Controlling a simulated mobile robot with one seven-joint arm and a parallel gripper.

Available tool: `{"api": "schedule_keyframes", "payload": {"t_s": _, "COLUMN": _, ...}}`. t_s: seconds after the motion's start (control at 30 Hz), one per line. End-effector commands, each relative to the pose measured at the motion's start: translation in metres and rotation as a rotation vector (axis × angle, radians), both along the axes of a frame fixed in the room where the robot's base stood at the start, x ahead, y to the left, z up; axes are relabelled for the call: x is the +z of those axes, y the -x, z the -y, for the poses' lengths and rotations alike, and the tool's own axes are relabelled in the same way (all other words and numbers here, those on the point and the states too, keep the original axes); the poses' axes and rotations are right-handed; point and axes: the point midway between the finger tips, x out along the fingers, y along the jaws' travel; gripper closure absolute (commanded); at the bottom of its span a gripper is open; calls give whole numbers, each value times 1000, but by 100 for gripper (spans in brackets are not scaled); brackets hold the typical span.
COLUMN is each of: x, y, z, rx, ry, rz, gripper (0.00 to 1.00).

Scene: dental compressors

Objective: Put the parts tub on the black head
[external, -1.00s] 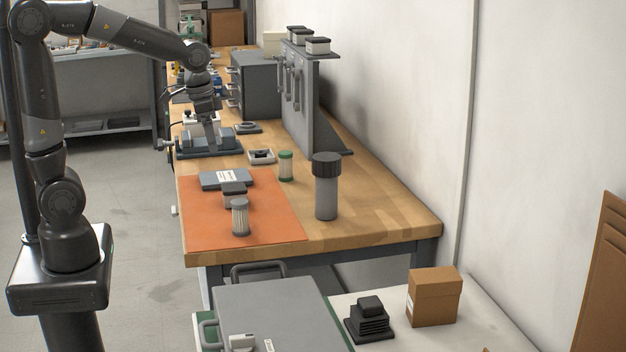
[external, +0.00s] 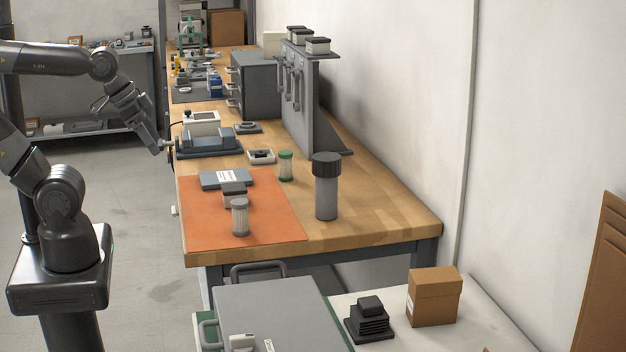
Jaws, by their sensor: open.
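A small white open tub (external: 261,157) with dark bits in it, which looks like the parts tub, sits on the wooden bench behind the orange mat. A black finned block (external: 369,321), which looks like the black head, stands on the pale surface at the front right, with nothing resting on it. My gripper (external: 159,149) is open and empty, off the bench's left edge beside the blue-grey vise (external: 210,142). It is well apart from both the tub and the black block.
A white box (external: 203,124) is at the vise. The orange mat (external: 270,222) holds a clear-sided filter (external: 240,217) and a dark-lidded box (external: 234,195). A tall grey canister (external: 326,190), green-capped jar (external: 286,166) and upright grey panel (external: 301,105) stand nearby. A cardboard box (external: 433,298) is beside the black block.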

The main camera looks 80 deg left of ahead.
Motion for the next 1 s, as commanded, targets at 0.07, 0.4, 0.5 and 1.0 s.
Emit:
{"api": "schedule_keyframes", "payload": {"t_s": 0.07, "x": 0, "y": 0, "z": 0, "rx": 0, "ry": 0, "rz": 0, "gripper": 15}}
{"api": "schedule_keyframes", "payload": {"t_s": 0.4, "x": 2, "y": -18, "z": -7, "rx": 6, "ry": -11, "rz": -42, "gripper": 15}}
{"api": "schedule_keyframes", "payload": {"t_s": 0.5, "x": 2, "y": -38, "z": -16, "rx": 9, "ry": -20, "rz": -88, "gripper": 15}}
{"api": "schedule_keyframes", "payload": {"t_s": 1.0, "x": -38, "y": -149, "z": -87, "rx": 12, "ry": -32, "rz": -338, "gripper": 15}}
